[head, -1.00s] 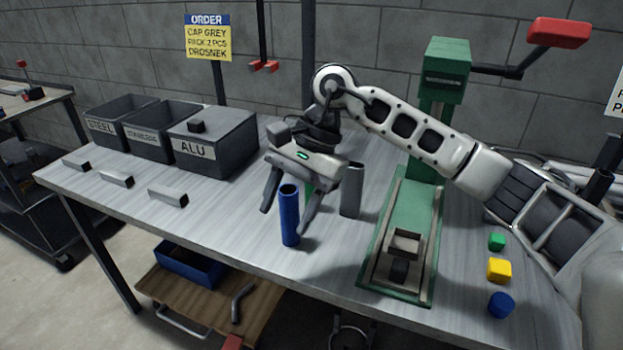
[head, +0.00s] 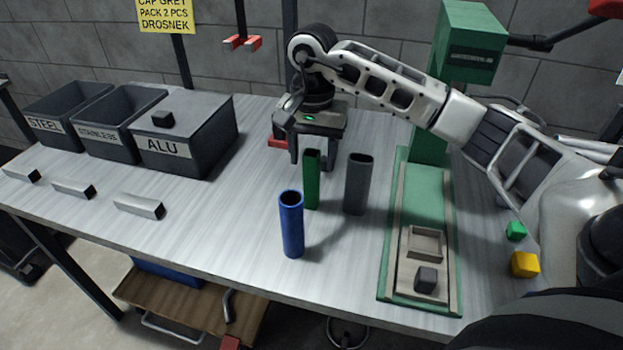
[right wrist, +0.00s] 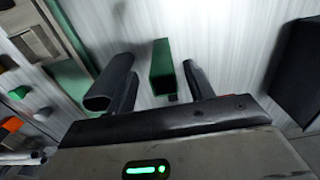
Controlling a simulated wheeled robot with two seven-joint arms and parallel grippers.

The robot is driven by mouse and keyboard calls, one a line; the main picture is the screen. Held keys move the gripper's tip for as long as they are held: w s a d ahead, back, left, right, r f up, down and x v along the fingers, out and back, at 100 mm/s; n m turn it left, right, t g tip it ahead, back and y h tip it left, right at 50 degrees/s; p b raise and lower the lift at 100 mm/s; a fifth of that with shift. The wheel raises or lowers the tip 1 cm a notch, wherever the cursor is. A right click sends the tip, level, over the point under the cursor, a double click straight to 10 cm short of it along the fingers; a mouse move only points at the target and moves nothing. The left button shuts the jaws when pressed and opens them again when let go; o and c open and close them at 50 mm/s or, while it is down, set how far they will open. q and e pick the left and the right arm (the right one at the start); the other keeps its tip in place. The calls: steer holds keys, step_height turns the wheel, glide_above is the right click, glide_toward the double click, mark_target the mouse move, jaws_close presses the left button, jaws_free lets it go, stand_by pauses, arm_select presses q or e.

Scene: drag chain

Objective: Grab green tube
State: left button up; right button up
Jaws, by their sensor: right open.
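The green tube (head: 311,182) stands upright on the table, between and a little behind the blue tube (head: 291,226) and the grey tube (head: 358,184). My left gripper is not in view.
A green press (head: 420,235) stands right of the tubes. Grey bins (head: 185,135) stand at the back left, with several metal bars (head: 139,206) before them. Green (head: 516,231) and yellow (head: 524,264) pieces lie at the right.

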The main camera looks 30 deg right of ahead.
mark_target(312, 174)
steer(key=f, duration=0.3)
steer(key=f+p, duration=0.1)
steer(key=f, duration=0.1)
steer(key=shift+w+d+f, duration=0.1)
steer(key=shift+w+f, duration=0.2)
steer(key=shift+f, duration=0.05)
steer(key=c, duration=1.1)
steer(key=shift+r, duration=0.1)
